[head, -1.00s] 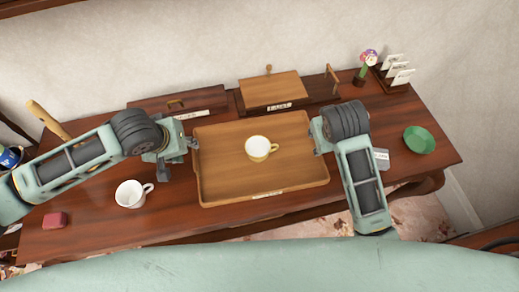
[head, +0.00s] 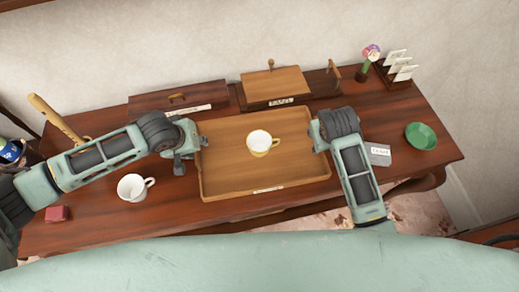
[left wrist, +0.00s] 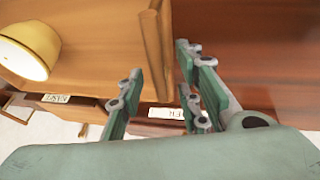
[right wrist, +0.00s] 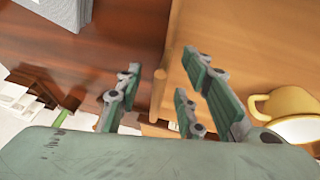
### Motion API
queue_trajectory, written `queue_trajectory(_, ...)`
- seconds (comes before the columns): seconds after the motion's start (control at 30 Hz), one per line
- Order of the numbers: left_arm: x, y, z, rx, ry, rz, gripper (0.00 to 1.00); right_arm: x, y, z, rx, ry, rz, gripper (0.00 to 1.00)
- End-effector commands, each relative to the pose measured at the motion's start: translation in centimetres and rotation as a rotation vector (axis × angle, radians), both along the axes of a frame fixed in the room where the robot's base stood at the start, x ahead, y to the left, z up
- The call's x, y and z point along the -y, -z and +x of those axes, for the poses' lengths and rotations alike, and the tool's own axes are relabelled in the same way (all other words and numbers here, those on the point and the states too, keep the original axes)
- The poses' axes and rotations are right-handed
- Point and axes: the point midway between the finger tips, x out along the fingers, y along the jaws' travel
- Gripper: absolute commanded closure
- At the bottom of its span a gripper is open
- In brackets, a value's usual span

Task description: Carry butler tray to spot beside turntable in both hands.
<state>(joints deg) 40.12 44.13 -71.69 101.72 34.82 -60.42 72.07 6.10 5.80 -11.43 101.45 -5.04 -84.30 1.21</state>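The butler tray (head: 220,185) is a shallow wooden tray lying flat on the red-brown desk, with a yellow-and-white cup (head: 259,143) on it. My left gripper (head: 193,150) is at the tray's left side. In the left wrist view its fingers (left wrist: 158,90) are apart, with the tray's side wall (left wrist: 153,50) between them. My right gripper (head: 319,136) is at the right side. In the right wrist view its fingers (right wrist: 160,92) are apart on both sides of the tray's rim. I cannot clearly make out a turntable.
A white mug (head: 131,188) and a small red block (head: 57,214) are left of the tray. Behind it are a dark box (head: 150,104) and a wooden-lidded box (head: 270,88). A grey card (head: 378,155), green bowl (head: 421,136), flower vase (head: 362,70) and card rack (head: 398,72) are right.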

Motion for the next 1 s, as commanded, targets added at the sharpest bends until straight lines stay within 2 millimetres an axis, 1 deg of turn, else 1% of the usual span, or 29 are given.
queue_trajectory(0.13,0.00,-0.01,-0.02,0.000,0.000,0.000,0.68,0.01,-0.02,0.00,0.000,0.000,0.000,0.65)
queue_trajectory(0.5,-0.03,-0.01,-0.04,-0.001,0.000,0.001,1.00,0.01,-0.05,-0.01,0.000,0.000,-0.001,0.97)
queue_trajectory(0.53,-0.03,-0.01,-0.04,-0.001,0.000,0.001,1.00,0.01,-0.05,-0.01,0.000,0.000,-0.001,1.00)
queue_trajectory(1.0,-0.04,0.00,-0.06,-0.001,0.000,0.001,1.00,0.09,-0.07,0.00,0.000,-0.001,-0.004,1.00)
